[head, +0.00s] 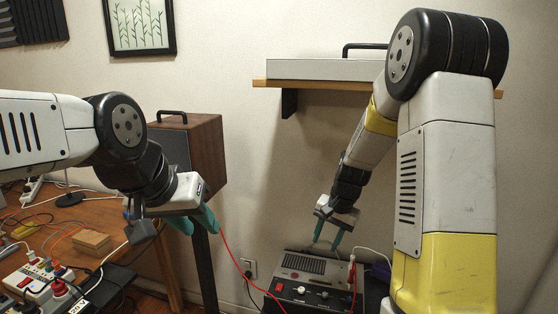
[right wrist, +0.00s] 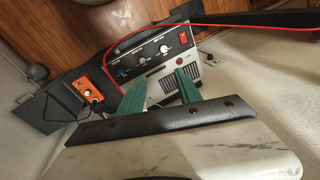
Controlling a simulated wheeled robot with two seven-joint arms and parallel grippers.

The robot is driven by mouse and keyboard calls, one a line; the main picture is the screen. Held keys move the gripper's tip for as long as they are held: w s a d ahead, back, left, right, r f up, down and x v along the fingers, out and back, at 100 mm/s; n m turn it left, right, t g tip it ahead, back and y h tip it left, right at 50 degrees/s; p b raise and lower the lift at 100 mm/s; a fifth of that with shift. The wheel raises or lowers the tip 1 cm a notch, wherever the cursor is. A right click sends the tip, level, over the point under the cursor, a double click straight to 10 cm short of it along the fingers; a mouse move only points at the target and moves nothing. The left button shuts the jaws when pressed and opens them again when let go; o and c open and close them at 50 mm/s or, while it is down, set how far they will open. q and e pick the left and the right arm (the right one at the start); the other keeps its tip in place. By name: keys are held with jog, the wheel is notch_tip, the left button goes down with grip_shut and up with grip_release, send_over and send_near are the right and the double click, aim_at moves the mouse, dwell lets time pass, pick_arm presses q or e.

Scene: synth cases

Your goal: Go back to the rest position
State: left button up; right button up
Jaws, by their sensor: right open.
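My left gripper (head: 197,224) hangs in front of the wooden speaker cabinet, its teal fingers pointing down and right. A red cable (head: 236,262) runs from beside its fingertips down to the right; whether the fingers touch it is hidden. My right gripper (head: 328,240) is above the grey device box (head: 303,265), which has knobs and a red switch. In the right wrist view, the teal fingers (right wrist: 160,90) are apart, with nothing held between them, and the device panel (right wrist: 150,58) is beyond.
The cabinet (head: 206,150) stands behind my left gripper. The wooden table (head: 100,210) at left holds a power strip (head: 38,278), cables and a wooden block (head: 92,242). An orange box (right wrist: 94,83) shows in the wrist view.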

jog(key=s+r+n+t, duration=0.25)
jog(key=s+r, duration=0.65)
jog(key=r, duration=0.5)
jog(key=s+r+n+t, duration=0.1)
jog(key=s+r+n, duration=0.2)
jog(key=s, duration=0.9)
notch_tip(320, 180, up, 4)
jog(key=shift+s+f+n+t, duration=0.2)
jog(key=shift+s+n+t, duration=0.15)
